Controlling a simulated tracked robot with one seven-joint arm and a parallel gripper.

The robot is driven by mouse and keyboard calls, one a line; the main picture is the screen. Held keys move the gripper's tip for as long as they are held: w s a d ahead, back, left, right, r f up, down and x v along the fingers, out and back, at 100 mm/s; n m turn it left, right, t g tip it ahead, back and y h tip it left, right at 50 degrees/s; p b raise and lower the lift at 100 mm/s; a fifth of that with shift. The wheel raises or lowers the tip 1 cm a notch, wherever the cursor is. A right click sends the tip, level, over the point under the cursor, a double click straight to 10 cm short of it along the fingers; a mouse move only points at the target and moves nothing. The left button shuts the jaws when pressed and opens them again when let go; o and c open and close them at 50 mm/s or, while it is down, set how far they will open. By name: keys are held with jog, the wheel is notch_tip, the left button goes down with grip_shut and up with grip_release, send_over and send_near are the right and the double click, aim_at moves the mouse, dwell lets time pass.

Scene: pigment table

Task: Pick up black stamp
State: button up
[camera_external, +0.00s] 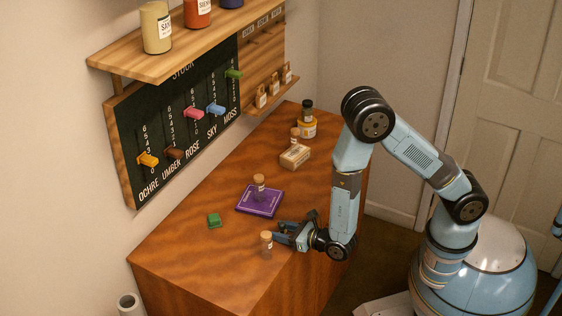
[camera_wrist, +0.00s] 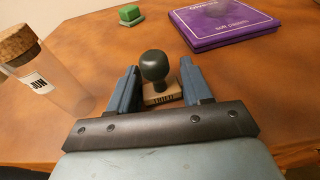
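In the wrist view, the black stamp (camera_wrist: 154,68) stands upright on the table, with a round black knob and a pale wooden base with lettering. My gripper (camera_wrist: 160,70) is open, with one blue finger on each side of the stamp. I cannot tell whether either finger touches it. In the external view, my gripper (camera_external: 279,230) is low over the table near its front edge. The stamp is not clearly visible there.
A corked glass vial (camera_wrist: 60,80) stands close left of my gripper. A small carton (camera_external: 295,157) and jar (camera_external: 307,127) stand farther back.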

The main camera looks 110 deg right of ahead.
aim_at(282, 224)
jog(key=c, duration=0.5)
jog(key=shift+r, duration=5)
